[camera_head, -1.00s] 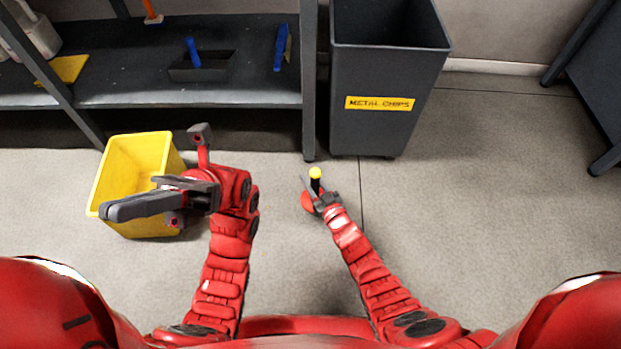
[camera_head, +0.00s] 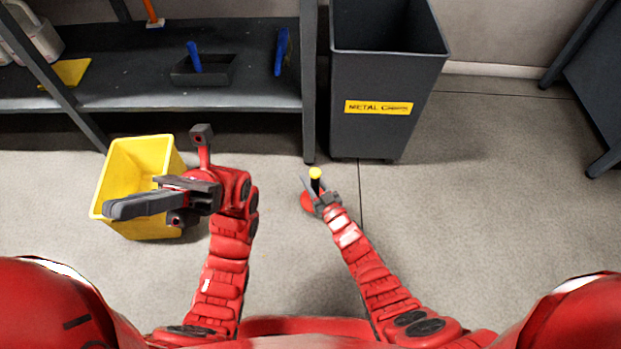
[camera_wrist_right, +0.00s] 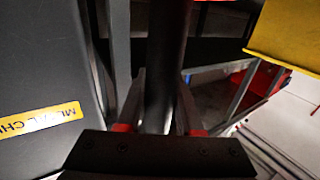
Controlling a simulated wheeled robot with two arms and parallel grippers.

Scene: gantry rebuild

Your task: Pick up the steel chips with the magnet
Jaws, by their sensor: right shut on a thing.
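The magnet (camera_head: 316,182) is a black rod with a yellow knob on top and a red disc (camera_head: 307,202) at its foot. My right gripper (camera_head: 318,194) is shut on the rod, which stands about upright over the floor in front of the grey bin. In the right wrist view the dark rod (camera_wrist_right: 166,70) runs between my fingers. My left gripper (camera_head: 135,204) hangs over the yellow tub (camera_head: 130,165) and hides part of it; its jaw gap is not clear. I make out no steel chips on the visible floor.
A grey bin labelled METAL CHIPS (camera_head: 380,128) stands beyond the magnet. A dark shelf (camera_head: 130,85) at the left holds a tray (camera_head: 215,72) with a blue-handled tool and another blue tool (camera_head: 281,50). A dark table or rack (camera_head: 600,90) stands at the right. The floor at right is clear.

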